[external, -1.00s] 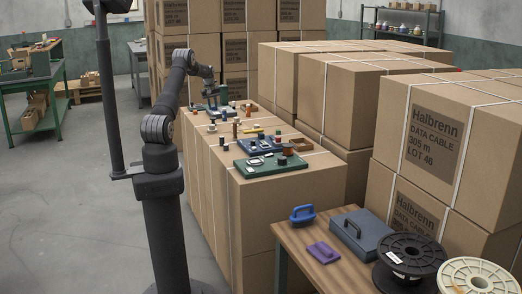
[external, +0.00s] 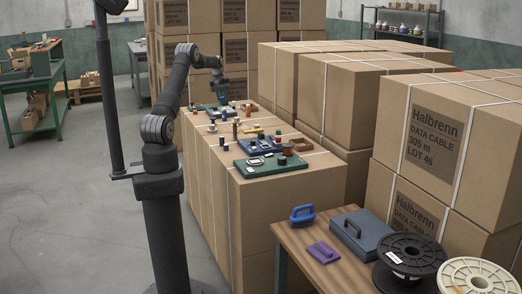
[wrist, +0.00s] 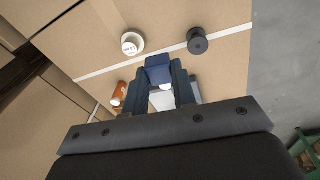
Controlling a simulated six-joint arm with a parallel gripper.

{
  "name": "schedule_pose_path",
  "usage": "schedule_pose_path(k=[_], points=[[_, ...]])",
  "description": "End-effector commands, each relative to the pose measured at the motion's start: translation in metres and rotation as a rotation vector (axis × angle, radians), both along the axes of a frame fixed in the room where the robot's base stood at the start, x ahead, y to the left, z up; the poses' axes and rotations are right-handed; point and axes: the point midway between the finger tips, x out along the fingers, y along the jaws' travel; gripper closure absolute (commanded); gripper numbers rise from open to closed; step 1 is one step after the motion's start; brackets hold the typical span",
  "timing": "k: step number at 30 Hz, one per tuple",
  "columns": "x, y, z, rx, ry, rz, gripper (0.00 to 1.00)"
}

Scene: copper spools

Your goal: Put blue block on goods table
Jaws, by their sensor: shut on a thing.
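The blue block (wrist: 158,70) is between the fingertips of my gripper (wrist: 160,84) in the wrist view. My gripper is shut on it, and the fingers hide part of its sides. In the external view my gripper (external: 220,92) is at the far end of the carton stack, above or close to the small goods there. The block is too small to make out in that view. No table is labelled as the goods table; a wooden-topped table (external: 290,238) stands at the front right and a green workbench (external: 56,82) at the back left.
Small parts and a green board (external: 247,173) crowd the carton top (external: 312,177). A white spool (wrist: 132,43) and a black spool (wrist: 197,41) stand near the block. Tall cartons (external: 345,100) rise to the right. Floor (external: 70,200) at left is clear.

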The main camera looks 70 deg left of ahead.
Motion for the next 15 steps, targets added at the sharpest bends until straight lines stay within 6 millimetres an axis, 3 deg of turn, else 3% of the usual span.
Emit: schedule_pose_path(k=[8,15], points=[[0.076,-0.070,0.000,0.007,0.008,-0.180,0.97],[0.156,-0.172,0.001,0.016,0.016,-0.410,0.97]])
